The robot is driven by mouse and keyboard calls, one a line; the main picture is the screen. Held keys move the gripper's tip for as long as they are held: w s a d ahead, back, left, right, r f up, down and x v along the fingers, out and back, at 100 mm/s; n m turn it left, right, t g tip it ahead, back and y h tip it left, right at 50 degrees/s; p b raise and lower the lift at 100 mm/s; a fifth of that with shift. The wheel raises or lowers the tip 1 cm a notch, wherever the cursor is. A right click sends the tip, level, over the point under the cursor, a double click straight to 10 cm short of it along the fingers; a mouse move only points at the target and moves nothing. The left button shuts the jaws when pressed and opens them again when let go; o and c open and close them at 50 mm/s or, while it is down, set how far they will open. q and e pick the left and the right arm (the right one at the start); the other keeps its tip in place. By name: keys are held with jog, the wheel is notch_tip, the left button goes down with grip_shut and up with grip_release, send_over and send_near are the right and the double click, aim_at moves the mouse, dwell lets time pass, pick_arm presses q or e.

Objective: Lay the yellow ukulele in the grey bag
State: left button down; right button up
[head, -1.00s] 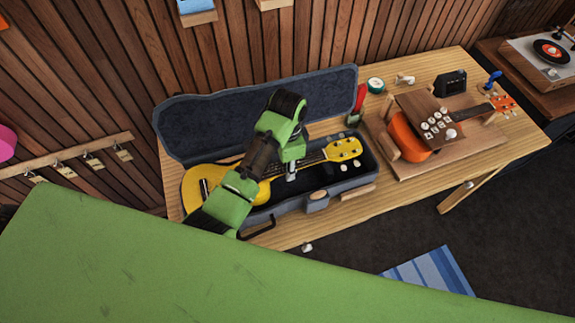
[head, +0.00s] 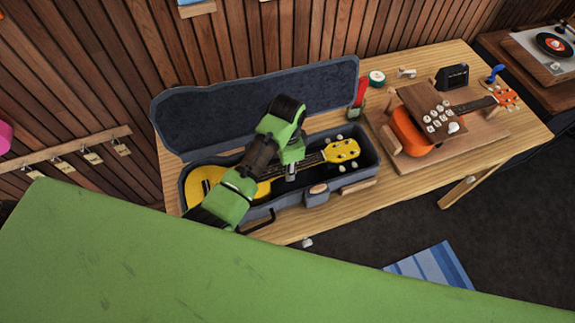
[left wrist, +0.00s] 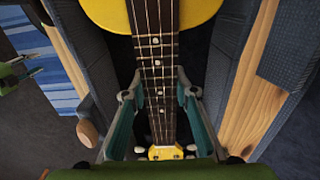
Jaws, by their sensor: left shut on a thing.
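The yellow ukulele (head: 205,180) lies face up in the open grey bag (head: 255,88), a hard-looking case with a dark lining. Its body is at the left end and its head at the right, inside the rim as far as I can see. My left arm covers part of the body and neck. My left gripper (head: 291,174) is shut on the neck. In the left wrist view the fingers (left wrist: 157,100) stand on both sides of the strings near the yellow head (left wrist: 165,153). My right gripper (left wrist: 32,65) shows at that view's left edge, apart from the bag, its fingers spread and empty.
The bag's lid stands open toward the slatted wall. A black box (head: 453,77) stands behind.

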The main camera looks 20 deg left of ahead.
pick_arm(q)
jog(key=c, duration=1.6)
grip_release()
jog(key=shift+o, duration=0.2)
jog(key=shift+r, duration=0.1)
jog(key=shift+r+p, duration=1)
jog(key=shift+p, duration=0.4)
jog(key=shift+r+p, duration=0.45)
jog(key=shift+r, duration=0.75)
